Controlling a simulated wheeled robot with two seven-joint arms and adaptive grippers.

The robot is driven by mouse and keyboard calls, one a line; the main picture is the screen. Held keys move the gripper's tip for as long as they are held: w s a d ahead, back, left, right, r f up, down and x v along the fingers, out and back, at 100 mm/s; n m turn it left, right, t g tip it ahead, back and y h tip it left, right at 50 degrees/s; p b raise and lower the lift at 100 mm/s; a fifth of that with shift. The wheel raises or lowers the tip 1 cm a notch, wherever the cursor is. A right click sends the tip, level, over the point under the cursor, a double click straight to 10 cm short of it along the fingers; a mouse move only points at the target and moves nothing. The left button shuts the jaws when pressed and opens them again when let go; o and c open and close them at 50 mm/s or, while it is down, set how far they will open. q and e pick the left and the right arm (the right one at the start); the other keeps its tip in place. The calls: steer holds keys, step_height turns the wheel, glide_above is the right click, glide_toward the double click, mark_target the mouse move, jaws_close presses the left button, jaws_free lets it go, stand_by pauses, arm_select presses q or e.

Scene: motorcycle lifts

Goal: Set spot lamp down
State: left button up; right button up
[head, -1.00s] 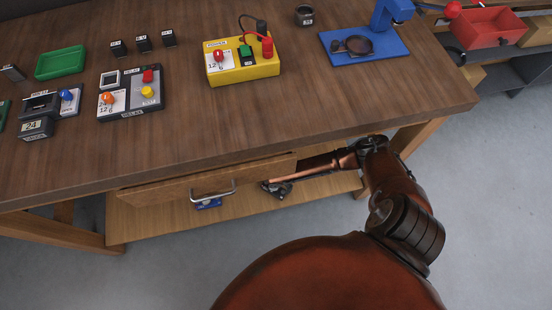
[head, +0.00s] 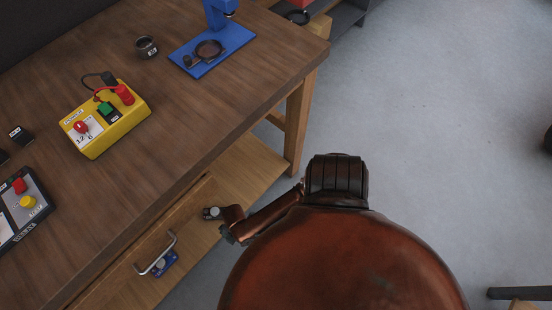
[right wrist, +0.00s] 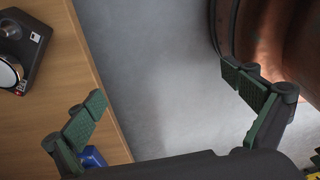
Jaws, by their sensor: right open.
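The spot lamp, a dark housing with a round pale lens (right wrist: 12,60), lies on a wooden surface at the left edge of the right wrist view. In the head view a small dark and silver thing (head: 211,213) on the lower shelf looks like the same lamp. My right gripper (right wrist: 163,90) is open and empty. Its green-padded fingers are apart, with grey floor between them, and the lamp is beyond the left finger, untouched. My left gripper is not in view.
The workbench (head: 130,190) holds a yellow control box (head: 105,120), a blue stand (head: 232,42) and a dark cup (head: 146,47). A drawer with a metal handle (head: 155,256) is in the bench front. Open floor (head: 430,130) lies right.

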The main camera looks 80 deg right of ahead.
steer(key=s+d+r+m, duration=0.1)
steer(key=s+d+m, duration=0.2)
steer(key=s, duration=0.3)
steer(key=s+d+r+m+h, duration=0.1)
steer(key=s+d+m, duration=0.2)
steer(key=s+m, duration=0.2)
steer(key=s+d+r+m+h, duration=0.1)
steer(key=s+d+m, duration=0.3)
steer(key=s, duration=0.5)
steer(key=shift+s+r+m, duration=0.2)
steer(key=shift+r+m, duration=0.05)
steer(key=shift+m, duration=0.35)
